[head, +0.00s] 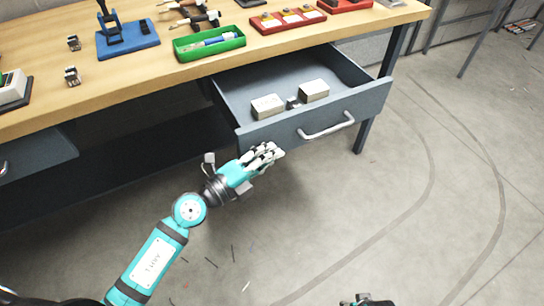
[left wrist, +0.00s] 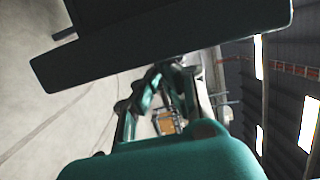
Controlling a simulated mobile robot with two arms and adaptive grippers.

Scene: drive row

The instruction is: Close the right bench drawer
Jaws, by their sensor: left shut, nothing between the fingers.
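The right bench drawer (head: 350,112) is grey and stands open, pulled out from under the wooden bench in the head view. Its front has a pale bar handle (head: 327,131). Two metal blocks (head: 314,90) and a small dark piece lie inside. My left gripper (head: 270,152) is shut and empty, close to the left part of the drawer front and left of the handle. I cannot tell whether it touches. Its fingers also show in the left wrist view (left wrist: 158,92). A dark tip of my right gripper (head: 366,301) shows at the bottom edge; its fingers are unclear.
The bench top (head: 150,75) carries a green tray (head: 209,42), a blue stand (head: 128,40) and red trays (head: 287,19). Another drawer (head: 40,152) sits at the left. A bench leg (head: 365,135) stands behind the open drawer.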

